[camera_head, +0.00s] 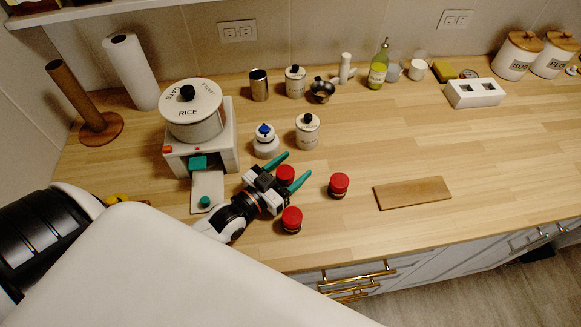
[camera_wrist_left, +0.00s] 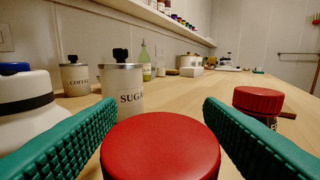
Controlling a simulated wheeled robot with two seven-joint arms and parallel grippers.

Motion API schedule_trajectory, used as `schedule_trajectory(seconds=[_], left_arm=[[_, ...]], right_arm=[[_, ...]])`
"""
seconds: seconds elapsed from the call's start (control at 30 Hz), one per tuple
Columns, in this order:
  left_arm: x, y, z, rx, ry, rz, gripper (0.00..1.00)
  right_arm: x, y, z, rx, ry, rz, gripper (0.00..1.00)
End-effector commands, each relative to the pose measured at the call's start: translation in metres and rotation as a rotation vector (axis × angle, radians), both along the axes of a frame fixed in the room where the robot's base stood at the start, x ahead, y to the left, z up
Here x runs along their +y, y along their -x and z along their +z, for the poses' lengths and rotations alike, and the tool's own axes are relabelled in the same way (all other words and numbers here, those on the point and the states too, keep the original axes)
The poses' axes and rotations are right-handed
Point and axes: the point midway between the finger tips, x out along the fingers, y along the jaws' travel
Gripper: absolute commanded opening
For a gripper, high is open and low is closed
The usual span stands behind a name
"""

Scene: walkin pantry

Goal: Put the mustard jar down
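Several jars are here; three have red lids, and I cannot tell by label which is the mustard jar. One red-lidded jar (camera_head: 285,174) is between the fingers of my left gripper (camera_head: 299,163). Its lid (camera_wrist_left: 160,146) fills the bottom middle of the left wrist view and hides its body. The teal fingers are spread on either side of it, and the gripper looks open. A second red-lidded jar (camera_head: 339,184) stands to the right, also in the left wrist view (camera_wrist_left: 258,100). A third (camera_head: 292,219) stands nearer the front edge. My right gripper is not in view.
A wooden board (camera_head: 412,193) lies to the right on the counter. A white appliance with a rice pot (camera_head: 193,120) stands to the left. A sugar canister (camera_head: 307,133) and a blue-topped white container (camera_head: 265,145) stand behind the gripper. The right counter is mostly clear.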

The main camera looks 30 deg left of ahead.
Motion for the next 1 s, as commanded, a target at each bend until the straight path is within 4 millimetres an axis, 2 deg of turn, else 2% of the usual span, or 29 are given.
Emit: schedule_trajectory(seconds=[0.27, 0.37, 0.8, 1.0], left_arm=[[0.000, 0.000, 0.003, -0.001, 0.000, 0.000, 0.61], [0.002, 0.008, 0.000, 0.003, -0.001, 0.000, 0.61], [0.026, 0.086, 0.000, 0.005, -0.001, -0.001, 0.61], [0.033, 0.108, 0.001, 0.002, -0.001, 0.000, 0.61]], right_arm=[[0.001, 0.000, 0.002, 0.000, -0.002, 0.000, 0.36], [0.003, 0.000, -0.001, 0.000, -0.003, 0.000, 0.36], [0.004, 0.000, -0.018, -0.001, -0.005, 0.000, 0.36], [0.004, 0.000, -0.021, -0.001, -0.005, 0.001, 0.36]])
